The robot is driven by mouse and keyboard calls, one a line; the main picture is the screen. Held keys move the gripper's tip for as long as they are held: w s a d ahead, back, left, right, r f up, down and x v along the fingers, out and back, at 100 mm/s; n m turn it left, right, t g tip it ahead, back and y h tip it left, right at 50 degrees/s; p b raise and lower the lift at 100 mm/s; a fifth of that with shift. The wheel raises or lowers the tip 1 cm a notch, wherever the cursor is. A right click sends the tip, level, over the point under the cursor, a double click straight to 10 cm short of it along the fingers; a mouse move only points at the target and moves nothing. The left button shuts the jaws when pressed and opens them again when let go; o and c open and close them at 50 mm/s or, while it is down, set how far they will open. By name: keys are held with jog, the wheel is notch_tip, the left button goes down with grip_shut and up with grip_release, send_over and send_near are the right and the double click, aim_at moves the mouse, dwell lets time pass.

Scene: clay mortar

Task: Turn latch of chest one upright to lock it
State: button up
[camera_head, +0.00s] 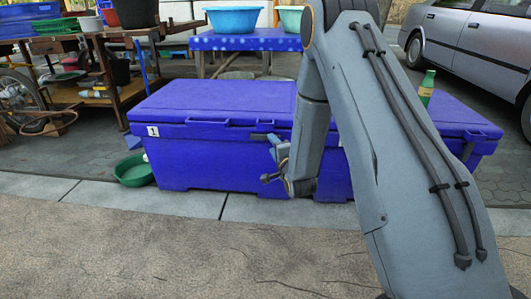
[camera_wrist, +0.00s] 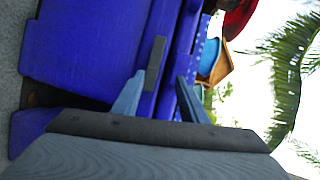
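Chest one (camera_head: 222,155) is a blue chest with a white label "1" on its front left corner, and its lid is closed. Its dark grey latch (camera_head: 260,137) lies roughly horizontal at the lid seam, partly behind my gripper (camera_head: 274,147). In the wrist view, which is turned sideways, the latch (camera_wrist: 155,62) runs along the chest front, just beyond the gap between my fingertips (camera_wrist: 160,78). The fingers are apart with nothing held between them. I cannot tell whether either finger touches the latch. My arm hides the right part of the chest front.
A green basin (camera_head: 134,171) stands on the ground at the chest's left end. A green bottle (camera_head: 427,88) shows at the right on the chest. Behind are a blue table (camera_head: 243,41) with basins, a cluttered wooden cart (camera_head: 95,40) and a car (camera_head: 470,42). The front pavement is clear.

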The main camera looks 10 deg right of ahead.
aim_at(266, 138)
jog(key=shift+m+t, duration=0.5)
jog(key=shift+w+a+f+b, duration=0.1)
jog(key=shift+w+f+b, duration=0.3)
jog(key=shift+w+b, duration=0.75)
jog(key=shift+w+a+f+b, duration=0.15)
jog(key=shift+w+f+b, duration=0.35)
jog(key=shift+w, duration=1.3)
jog(key=shift+w+a+f+b, duration=0.1)
jog(key=shift+w+f+b, duration=0.15)
jog(key=shift+w+b, duration=0.95)
jog(key=shift+w, duration=0.2)
jog(key=shift+p, duration=0.3)
grip_shut()
